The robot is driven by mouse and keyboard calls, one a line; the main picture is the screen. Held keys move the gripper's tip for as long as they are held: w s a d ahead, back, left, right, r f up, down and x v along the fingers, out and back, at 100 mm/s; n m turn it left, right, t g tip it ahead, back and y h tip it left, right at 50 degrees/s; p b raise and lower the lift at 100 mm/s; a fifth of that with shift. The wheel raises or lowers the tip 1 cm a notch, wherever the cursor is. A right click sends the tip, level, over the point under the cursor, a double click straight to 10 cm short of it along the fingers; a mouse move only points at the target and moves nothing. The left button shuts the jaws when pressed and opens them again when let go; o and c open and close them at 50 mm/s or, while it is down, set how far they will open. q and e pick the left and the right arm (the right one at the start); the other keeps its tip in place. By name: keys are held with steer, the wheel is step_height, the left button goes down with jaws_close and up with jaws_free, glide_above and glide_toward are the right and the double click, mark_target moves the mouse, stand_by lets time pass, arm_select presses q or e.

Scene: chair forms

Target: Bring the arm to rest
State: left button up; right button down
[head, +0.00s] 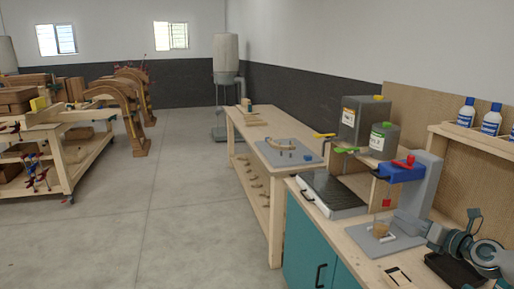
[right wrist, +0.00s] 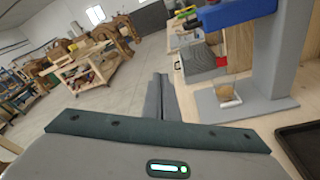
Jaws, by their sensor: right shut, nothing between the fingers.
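My right gripper (head: 408,222) is at the lower right of the head view, above the workbench and close to the base of a blue and grey press. It also shows in the right wrist view (right wrist: 160,95), with its fingers shut together and nothing between them. A small wooden piece (head: 380,229) stands on the press's grey base plate (head: 362,241), just left of the gripper in the head view. In the right wrist view the piece (right wrist: 227,93) is to the right of the fingers and apart from them. My left gripper is not in view.
The press (head: 429,180) stands behind the gripper, with a red handle on its blue head. A dark tray (right wrist: 300,145) is at the right wrist view's right edge. Bottles (head: 466,112) stand on a shelf at right. The floor (head: 170,215) at left is open.

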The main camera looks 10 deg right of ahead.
steer(key=s+a+f+m+g+h, duration=0.1)
steer(key=s+a+f+m+h, duration=0.1)
steer(key=s+a+f+m, duration=0.45)
steer(key=s+a+f+m+g+h, duration=0.1)
steer(key=s+a+f+m+h, duration=0.15)
steer(key=a+f+m, duration=0.45)
steer(key=s+a+f+m+g+h, duration=0.1)
steer(key=s+a+f+m+h, duration=0.15)
steer(key=s+f+m, duration=0.5)
steer(key=s+a+f+m+g+y, duration=0.2)
steer(key=s+a+f+m+g, duration=0.5)
steer(key=s, duration=0.5)
steer(key=s+a+f+m+g+y, duration=0.2)
steer(key=s+a+f, duration=0.3)
steer(key=s+a, duration=0.6)
step_height(320, 180, down, 31)
steer(key=s+d+g+b, duration=0.1)
steer(key=s+g, duration=0.1)
steer(key=s, duration=0.1)
steer(key=s+d+f+g, duration=0.1)
steer(key=s+d+f, duration=0.2)
steer(key=s+f, duration=1.3)
steer(key=shift+s+d+f+b, duration=0.2)
steer(key=shift+s+f+b, duration=0.25)
steer(key=shift+s, duration=0.15)
steer(key=shift+s+r, duration=0.1)
